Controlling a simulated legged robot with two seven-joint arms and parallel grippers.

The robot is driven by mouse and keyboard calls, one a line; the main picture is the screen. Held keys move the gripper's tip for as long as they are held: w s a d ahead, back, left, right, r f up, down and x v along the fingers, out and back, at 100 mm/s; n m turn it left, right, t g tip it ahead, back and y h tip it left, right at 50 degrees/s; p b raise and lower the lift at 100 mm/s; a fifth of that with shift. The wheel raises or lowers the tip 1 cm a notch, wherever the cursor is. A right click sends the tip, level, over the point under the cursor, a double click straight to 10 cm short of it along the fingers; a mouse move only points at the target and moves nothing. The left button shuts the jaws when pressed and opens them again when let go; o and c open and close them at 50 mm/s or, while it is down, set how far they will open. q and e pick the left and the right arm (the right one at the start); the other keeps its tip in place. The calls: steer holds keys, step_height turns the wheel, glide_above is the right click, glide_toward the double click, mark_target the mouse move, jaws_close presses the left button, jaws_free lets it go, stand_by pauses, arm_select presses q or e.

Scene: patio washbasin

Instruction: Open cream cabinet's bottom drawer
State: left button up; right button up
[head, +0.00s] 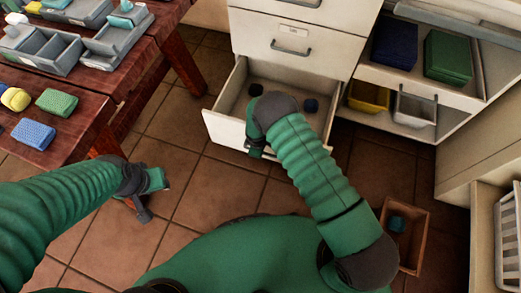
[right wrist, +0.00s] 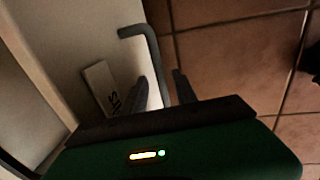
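The cream cabinet (head: 305,48) stands at the top middle of the head view. Its bottom drawer (head: 213,122) is pulled out, with its inside and a few small dark items showing. My right gripper (head: 256,148) is at the drawer's front, partly hidden by its own wrist. In the right wrist view the grey drawer handle (right wrist: 153,50) passes between the two fingers of my right gripper (right wrist: 160,88), with gaps showing beside it. A label (right wrist: 101,88) is on the drawer front. My left gripper (head: 150,205) hangs empty over the floor; its finger gap is unclear.
A red-brown wooden table (head: 85,110) with grey trays and sponges is at the left. An open shelf unit (head: 440,95) with bins stands right of the cabinet. A brown box (head: 413,245) sits on the floor at right. Tiled floor (head: 195,190) before the drawer is clear.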

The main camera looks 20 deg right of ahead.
step_height(320, 180, up, 16)
steer(key=s+a+p, duration=0.1)
steer(key=s+p, duration=0.1)
steer(key=p, duration=0.4)
steer(key=shift+s+a+p, duration=0.25)
steer(key=shift+a+p, duration=0.1)
steer(key=shift+a, duration=0.05)
